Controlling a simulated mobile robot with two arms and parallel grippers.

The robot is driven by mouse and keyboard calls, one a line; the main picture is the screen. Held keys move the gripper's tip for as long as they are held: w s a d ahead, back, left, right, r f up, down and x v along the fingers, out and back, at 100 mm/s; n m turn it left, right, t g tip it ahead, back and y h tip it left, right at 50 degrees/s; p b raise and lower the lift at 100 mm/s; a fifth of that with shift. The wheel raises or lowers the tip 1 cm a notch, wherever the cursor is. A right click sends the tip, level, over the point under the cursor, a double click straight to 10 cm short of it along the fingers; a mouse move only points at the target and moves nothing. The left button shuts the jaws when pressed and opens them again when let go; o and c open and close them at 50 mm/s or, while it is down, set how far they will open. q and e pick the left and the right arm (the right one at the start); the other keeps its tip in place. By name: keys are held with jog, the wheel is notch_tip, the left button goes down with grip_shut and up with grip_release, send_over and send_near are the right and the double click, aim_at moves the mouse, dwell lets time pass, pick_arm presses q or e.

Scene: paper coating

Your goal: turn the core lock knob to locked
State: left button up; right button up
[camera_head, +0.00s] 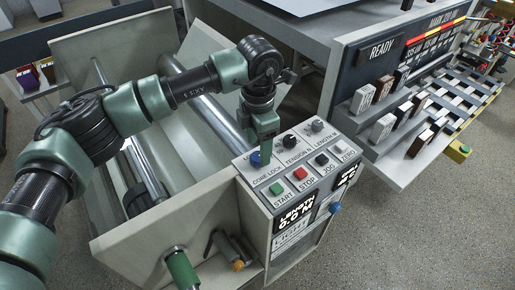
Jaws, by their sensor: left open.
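The blue core lock knob (255,160) is at the left end of the top row on the control box, above the "CORE LOCK" label. It is partly hidden by my gripper, so its setting cannot be read. My left gripper (265,157) reaches down from above and is open, with its green fingers right at the knob. I cannot tell whether they touch it. My right gripper is not in view.
Beside the knob are a black tension knob (290,142) and a grey length knob (317,126). Green start (277,189) and red stop (300,174) buttons sit in front. Metal rollers (203,103) lie behind my arm. A sample shelf (399,165) stands at right.

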aim_at(258, 156)
pick_arm(q)
notch_tip(258, 156, down, 2)
jog(key=shift+f+p, duration=0.1)
jog(key=shift+p, duration=0.25)
jog(key=shift+w+a+f, duration=0.1)
jog(key=shift+f, duration=0.4)
grip_shut()
jog(key=shift+n+b, duration=0.4)
jog(key=shift+b, duration=0.25)
jog(key=n+b, duration=0.7)
jog(key=b, duration=0.1)
jog(key=shift+f, duration=0.15)
jog(key=n+b, duration=0.4)
jog(key=n, duration=0.1)
jog(key=shift+n, duration=0.4)
jog(key=n+b, duration=0.2)
jog(key=n, duration=0.2)
jog(key=shift+r+b, duration=0.2)
jog(key=shift+b, duration=0.2)
jog(key=shift+n, duration=0.3)
